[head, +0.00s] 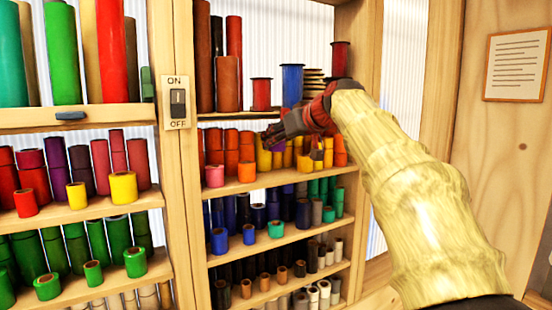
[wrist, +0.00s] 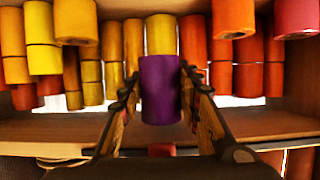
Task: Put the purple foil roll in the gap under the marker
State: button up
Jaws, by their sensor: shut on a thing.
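The purple foil roll (wrist: 160,88) is between the two fingers of my gripper (wrist: 161,95) in the wrist view, and the fingers are shut on its sides. A yellow roll (wrist: 161,34) shows just beyond it, partly covered; I cannot tell whether they touch. In the head view my gripper (head: 284,132) reaches into the right-hand rack at the shelf of pink, red, orange and yellow rolls. I cannot pick out the marker or the gap with certainty in either view.
An orange roll (wrist: 233,18) and a gold roll (wrist: 75,22) stand out from the row on either side. A shelf board (head: 270,180) runs below the row. The blue spool (head: 291,86) stands on the shelf above, close to my gripper. A wooden post (head: 172,60) bounds the left.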

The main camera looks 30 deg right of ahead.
aim_at(281, 148)
notch_tip(281, 148, down, 2)
jog(key=shift+w+f, duration=0.1)
jog(key=shift+w, duration=0.05)
jog(key=shift+s+f, duration=0.2)
jog(key=shift+f, duration=0.25)
jog(key=f, duration=0.3)
jog(key=shift+w+f+p, duration=0.2)
jog(key=shift+f+p, duration=0.1)
jog(key=shift+p, duration=0.05)
jog(key=shift+f, duration=0.1)
jog(key=shift+f+b, duration=0.25)
jog(key=shift+b, duration=0.05)
jog(key=o, duration=1.2)
jog(key=shift+w+r, duration=0.1)
